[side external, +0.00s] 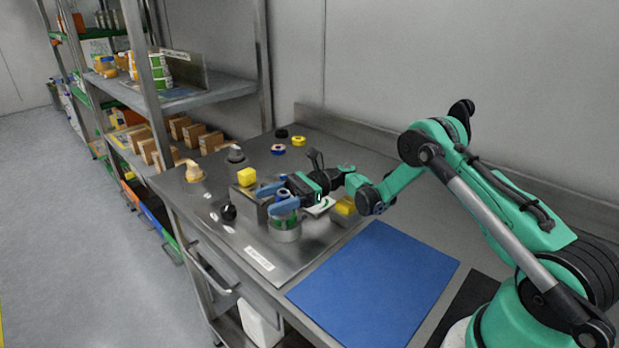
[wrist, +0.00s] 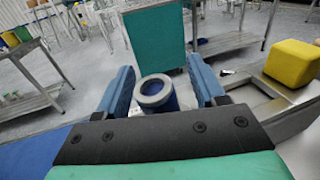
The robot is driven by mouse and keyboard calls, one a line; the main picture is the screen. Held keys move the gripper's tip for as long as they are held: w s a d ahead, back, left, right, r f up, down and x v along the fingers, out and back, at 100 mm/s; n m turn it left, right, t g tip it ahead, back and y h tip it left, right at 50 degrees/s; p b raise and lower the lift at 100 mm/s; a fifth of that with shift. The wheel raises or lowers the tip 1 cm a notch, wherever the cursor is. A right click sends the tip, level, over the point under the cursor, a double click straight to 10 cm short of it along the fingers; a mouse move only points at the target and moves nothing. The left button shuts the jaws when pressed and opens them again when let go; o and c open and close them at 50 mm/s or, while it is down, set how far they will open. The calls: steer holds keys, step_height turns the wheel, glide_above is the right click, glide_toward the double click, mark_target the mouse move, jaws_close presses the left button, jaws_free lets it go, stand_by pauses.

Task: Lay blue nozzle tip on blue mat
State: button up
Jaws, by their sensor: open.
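My gripper (side external: 272,198) is open, its two blue fingers level above a round silver and green container (side external: 285,230) on the steel bench. In the wrist view, a blue cylindrical part with a grey rim (wrist: 155,92), seemingly the blue nozzle tip, shows between the open fingers of my gripper (wrist: 161,70). Gaps show on both sides of it. In the side view I cannot make it out apart from the blue fingers. The blue mat (side external: 378,280) lies flat and bare to the right of the container.
A yellow block (side external: 246,177) sits on a steel block beside the fingers; a yellow block also shows in the wrist view (wrist: 292,62). Tape-like rings (side external: 278,149) lie behind. A black knob (side external: 228,212) stands left. A dark mat (side external: 470,305) lies right of the blue mat.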

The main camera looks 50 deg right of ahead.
mark_target(288, 193)
steer(key=v, duration=0.4)
steer(key=shift+d, duration=0.2)
steer(key=shift+o, duration=0.4)
steer(key=shift+s+d, duration=0.2)
steer(key=shift+d, duration=0.35)
steer(key=shift+r, duration=0.1)
step_height(288, 193, up, 8)
steer(key=m+t+h, duration=0.1)
steer(key=s+f+m+t+h, duration=0.1)
steer(key=h, duration=0.1)
steer(key=s+f+m+t+h, duration=0.1)
steer(key=f+m+h, duration=0.1)
steer(key=s+f+m+t+h, duration=0.1)
steer(key=f+m+t+h, duration=0.1)
steer(key=h, duration=0.1)
steer(key=shift+a+f, duration=0.1)
steer(key=shift+x, duration=2.8)
jaws_close()
